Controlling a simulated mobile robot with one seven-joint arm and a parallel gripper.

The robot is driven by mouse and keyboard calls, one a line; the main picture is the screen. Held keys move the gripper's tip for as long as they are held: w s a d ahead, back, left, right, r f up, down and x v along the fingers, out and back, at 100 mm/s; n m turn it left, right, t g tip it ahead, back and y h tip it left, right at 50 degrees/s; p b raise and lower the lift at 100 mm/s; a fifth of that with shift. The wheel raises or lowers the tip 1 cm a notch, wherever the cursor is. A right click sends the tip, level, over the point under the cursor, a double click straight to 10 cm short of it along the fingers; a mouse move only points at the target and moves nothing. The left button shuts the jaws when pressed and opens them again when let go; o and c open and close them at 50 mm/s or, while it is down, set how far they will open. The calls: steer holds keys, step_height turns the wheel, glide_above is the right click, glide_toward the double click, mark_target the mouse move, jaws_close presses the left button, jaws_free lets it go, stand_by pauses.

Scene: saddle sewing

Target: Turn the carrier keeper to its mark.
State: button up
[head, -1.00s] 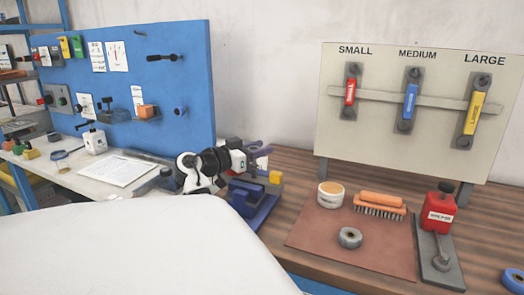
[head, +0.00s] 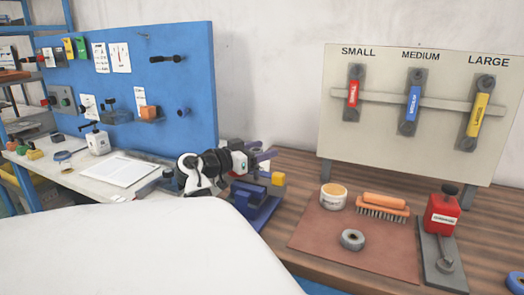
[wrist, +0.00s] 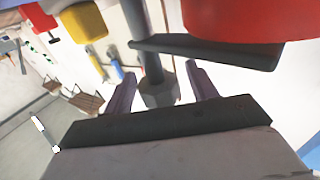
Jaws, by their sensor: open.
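My gripper (head: 264,160) is at the end of the arm, over the blue fixture (head: 262,212) with a yellow block (head: 278,178) at the bench's left end. In the wrist view my gripper (wrist: 160,70) is open, with its two purple fingers apart. A dark upright post with a hexagonal foot (wrist: 158,92) shows between the fingers, with a dark flat bar (wrist: 205,50) across it. I cannot tell whether the fingers touch the post. I cannot tell which part is the carrier keeper, and no mark is readable. My arm partly hides the fixture in the head view.
A large red part (wrist: 235,18) is close above the fingers in the wrist view, and a yellow block (wrist: 84,20) is at upper left. A brown mat (head: 350,250) holds a tub, brush and ring. A tool board (head: 340,140) stands behind.

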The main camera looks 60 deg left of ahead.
steer(key=s+d+b, duration=0.2)
steer(key=s+b, duration=0.1)
steer(key=s, duration=1)
steer(key=shift+s+d, duration=0.1)
steer(key=shift+c, duration=0.3)
